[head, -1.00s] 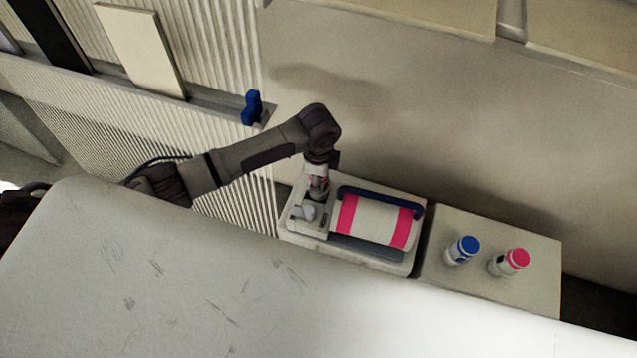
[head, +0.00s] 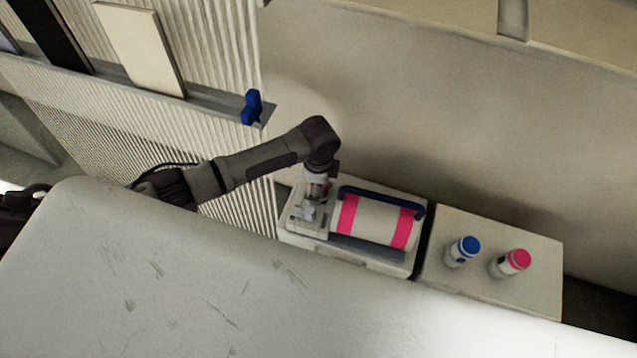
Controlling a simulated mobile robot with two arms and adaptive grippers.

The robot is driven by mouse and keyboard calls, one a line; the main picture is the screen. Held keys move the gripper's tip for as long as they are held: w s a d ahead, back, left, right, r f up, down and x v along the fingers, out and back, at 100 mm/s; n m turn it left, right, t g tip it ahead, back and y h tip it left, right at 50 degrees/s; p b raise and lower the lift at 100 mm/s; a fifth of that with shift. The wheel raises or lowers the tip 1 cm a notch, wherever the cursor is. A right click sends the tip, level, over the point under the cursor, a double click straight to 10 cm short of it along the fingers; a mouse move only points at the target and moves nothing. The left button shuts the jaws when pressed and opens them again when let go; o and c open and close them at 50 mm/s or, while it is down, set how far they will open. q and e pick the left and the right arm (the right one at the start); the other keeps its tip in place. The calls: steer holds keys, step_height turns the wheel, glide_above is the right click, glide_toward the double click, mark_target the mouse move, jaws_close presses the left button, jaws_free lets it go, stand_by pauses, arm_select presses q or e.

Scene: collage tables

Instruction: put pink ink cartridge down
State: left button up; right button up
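A white bottle-like cartridge with a pink cap (head: 512,263) stands upright on the low side table at the right. My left gripper (head: 304,212) points down over the left part of a white machine (head: 345,252) with a pink-striped roller (head: 375,221). Its fingers are small and partly merge with the pale machine, so I cannot tell whether they are open or shut or hold anything. A small whitish patch with a reddish tint shows at the gripper's wrist. My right gripper is not in view.
A similar cartridge with a blue cap (head: 463,250) stands left of the pink-capped one on the side table (head: 535,240). A large pale table (head: 150,270) fills the foreground. A ribbed partition with a ledge and a blue object (head: 252,106) is behind my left arm.

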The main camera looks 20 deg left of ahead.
arm_select(q)
step_height(320, 180, up, 12)
steer(key=shift+r+p, duration=0.2)
steer(key=shift+p, duration=0.55)
